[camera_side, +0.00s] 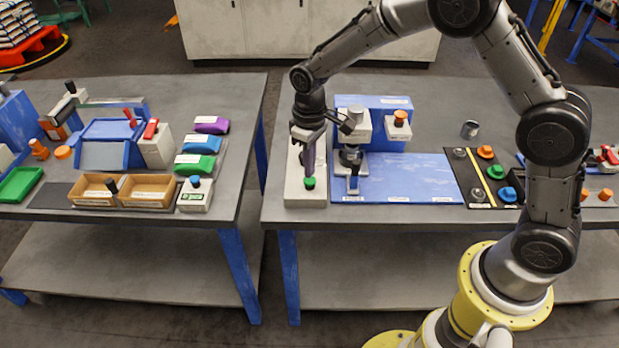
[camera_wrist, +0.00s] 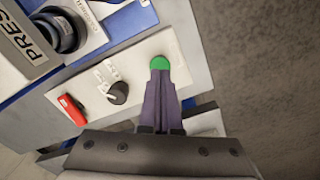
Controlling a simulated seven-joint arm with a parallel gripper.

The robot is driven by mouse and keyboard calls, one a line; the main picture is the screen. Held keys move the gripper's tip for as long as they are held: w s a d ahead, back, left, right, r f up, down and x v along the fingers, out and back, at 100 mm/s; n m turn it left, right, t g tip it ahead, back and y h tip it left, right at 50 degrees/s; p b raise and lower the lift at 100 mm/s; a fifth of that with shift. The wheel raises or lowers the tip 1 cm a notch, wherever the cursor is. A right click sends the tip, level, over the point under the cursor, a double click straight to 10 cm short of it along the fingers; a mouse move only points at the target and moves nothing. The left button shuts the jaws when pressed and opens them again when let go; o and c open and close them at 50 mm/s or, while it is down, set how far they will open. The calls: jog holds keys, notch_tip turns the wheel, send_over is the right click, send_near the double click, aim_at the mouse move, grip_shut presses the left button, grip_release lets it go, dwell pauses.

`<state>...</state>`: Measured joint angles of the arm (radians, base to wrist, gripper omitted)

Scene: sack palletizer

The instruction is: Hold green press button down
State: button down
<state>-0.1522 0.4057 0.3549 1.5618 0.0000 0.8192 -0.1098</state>
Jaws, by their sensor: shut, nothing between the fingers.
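The green press button (camera_side: 309,184) sits at the near end of a white control panel (camera_side: 304,199) on the right-hand table. My gripper (camera_side: 309,174) points down, its shut fingertips at the button's top. In the wrist view, my gripper (camera_wrist: 160,78) is shut and empty, and its tips overlap the lower part of the green button (camera_wrist: 160,63). The tips appear to touch the button. I cannot tell how far it is pressed in.
The panel also carries a black knob (camera_wrist: 118,93) and a red switch (camera_wrist: 72,110). Beside it stands the press (camera_side: 355,125) on a blue base (camera_side: 410,188). A black tray (camera_side: 470,170) with coloured knobs lies to the right. A gap separates the two tables.

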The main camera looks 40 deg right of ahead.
aim_at(311, 180)
jog(key=shift+f, duration=0.1)
dwell(0.4)
jog(key=shift+f, duration=1.4)
jog(key=shift+s+f, duration=0.15)
jog(key=shift+f, duration=0.05)
dwell(0.6)
